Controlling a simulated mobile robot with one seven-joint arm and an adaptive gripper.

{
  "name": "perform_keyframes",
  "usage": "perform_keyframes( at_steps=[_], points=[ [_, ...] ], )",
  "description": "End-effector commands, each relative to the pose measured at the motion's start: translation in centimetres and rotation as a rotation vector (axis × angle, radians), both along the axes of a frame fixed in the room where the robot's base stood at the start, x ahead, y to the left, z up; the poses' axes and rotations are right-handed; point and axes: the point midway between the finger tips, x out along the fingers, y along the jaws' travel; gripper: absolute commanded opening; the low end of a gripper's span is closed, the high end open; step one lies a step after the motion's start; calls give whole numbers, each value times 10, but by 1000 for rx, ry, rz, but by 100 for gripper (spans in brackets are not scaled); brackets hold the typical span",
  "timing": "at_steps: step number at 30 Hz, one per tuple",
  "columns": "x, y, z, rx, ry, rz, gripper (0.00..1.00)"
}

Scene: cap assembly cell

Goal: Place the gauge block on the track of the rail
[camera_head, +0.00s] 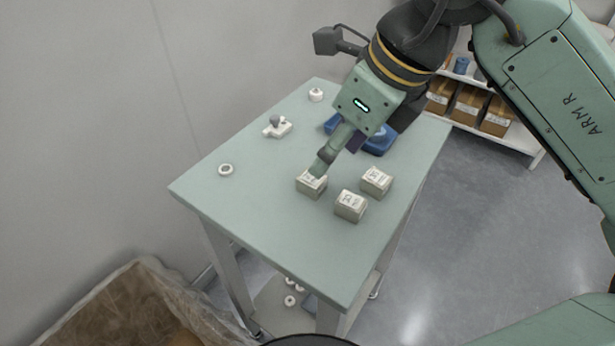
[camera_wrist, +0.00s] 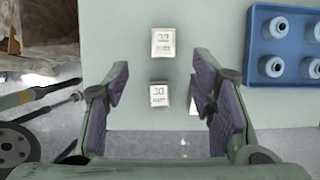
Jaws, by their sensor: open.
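Three small pale gauge blocks with printed tops sit on the table: one by my fingers (camera_head: 311,187), one nearer the front (camera_head: 350,206), one to the right (camera_head: 376,182). In the wrist view, a block marked 30 (camera_wrist: 158,94) lies between my spread fingers, and another block (camera_wrist: 163,42) lies farther up. The third shows partly (camera_wrist: 194,106) beside the right finger. My gripper (camera_head: 322,168) is open and empty, pointing down over the left block; it also shows in the wrist view (camera_wrist: 160,80). I cannot make out a rail with a track.
The green table (camera_head: 250,190) carries a blue tray (camera_wrist: 285,80) of white cylinders, partly behind my gripper in the head view. A white fixture with a grey knob (camera_head: 277,127), a white ring (camera_head: 226,170) and a small white cap (camera_head: 316,95) stand left. The front is clear.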

Motion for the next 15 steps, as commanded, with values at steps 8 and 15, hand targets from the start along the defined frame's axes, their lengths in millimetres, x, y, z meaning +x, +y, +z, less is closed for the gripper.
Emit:
perform_keyframes(
  at_steps=[8,15],
  points=[
    [8,11,-30,-1,1,0,51],
    [19,22,-53,0,4,2,51]
  ],
)
